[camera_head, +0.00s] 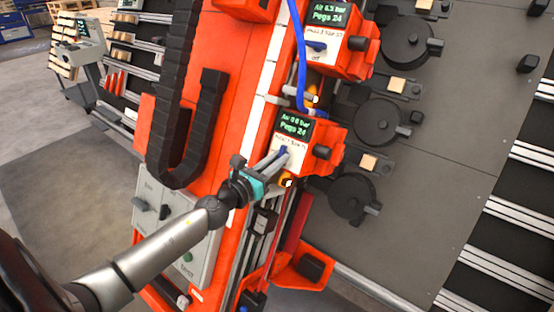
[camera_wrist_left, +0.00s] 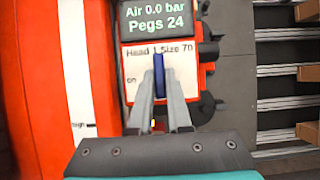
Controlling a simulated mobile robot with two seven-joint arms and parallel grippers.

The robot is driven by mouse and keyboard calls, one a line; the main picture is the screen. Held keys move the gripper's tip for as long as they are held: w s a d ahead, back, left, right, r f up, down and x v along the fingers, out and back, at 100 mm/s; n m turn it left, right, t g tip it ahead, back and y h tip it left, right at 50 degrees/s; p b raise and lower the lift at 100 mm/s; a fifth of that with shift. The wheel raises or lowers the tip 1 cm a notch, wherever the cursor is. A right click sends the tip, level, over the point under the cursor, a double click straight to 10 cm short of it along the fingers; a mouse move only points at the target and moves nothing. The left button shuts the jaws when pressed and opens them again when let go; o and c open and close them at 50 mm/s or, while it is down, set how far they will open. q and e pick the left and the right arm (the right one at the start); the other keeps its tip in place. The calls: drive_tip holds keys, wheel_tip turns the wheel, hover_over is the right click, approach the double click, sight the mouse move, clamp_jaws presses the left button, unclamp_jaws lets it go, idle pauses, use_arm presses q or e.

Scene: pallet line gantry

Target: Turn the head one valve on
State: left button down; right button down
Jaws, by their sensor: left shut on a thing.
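The head one valve is a blue lever (camera_wrist_left: 158,75) on a white plate (camera_wrist_left: 185,58) marked "Head 1 Size 70". In the left wrist view the lever stands upright in the picture, and the word "on" is printed to its left. The display (camera_wrist_left: 158,18) above reads "Air 0.0 bar, Pegs 24". My left gripper (camera_wrist_left: 158,100) is shut on the lever, with one finger on each side. In the head view the left gripper (camera_head: 277,158) reaches the front of the lower orange head (camera_head: 324,134). My right gripper is not in view.
A second orange head (camera_head: 350,60) stands above, with its own blue lever (camera_head: 316,45) and a display reading about 6.3 bar. A blue hose (camera_head: 301,60) runs between. A grey control box (camera_head: 170,215) is near my left arm. Black round parts (camera_head: 378,122) lie to the right.

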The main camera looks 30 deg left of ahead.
use_arm(q)
drive_tip(key=shift+d+r+n+y+p, duration=0.1)
drive_tip(key=shift+n+y+p, duration=0.2)
drive_tip(key=shift+n+p, duration=0.5)
drive_tip(key=shift+w+d+r+n+g+y+p, duration=0.15)
drive_tip(key=shift+n+g+y+p, duration=0.95)
drive_tip(key=shift+n+p, duration=1.95)
drive_tip(key=shift+d+r+n+g+y+p, duration=0.15)
drive_tip(key=shift+n+g+y+p, duration=0.95)
drive_tip(key=shift+n+p, duration=1.95)
drive_tip(key=shift+w+d+r+n+g+y+p, duration=0.15)
drive_tip(key=shift+n+g+y+p, duration=0.9)
drive_tip(key=shift+n+p, duration=2)
drive_tip(key=shift+s+f+n+b, duration=0.1)
drive_tip(key=shift+n+b, duration=0.7)
drive_tip(key=shift+n, duration=0.05)
drive_tip(key=c, duration=0.9)
unclamp_jaws()
drive_tip(key=shift+o, duration=0.2)
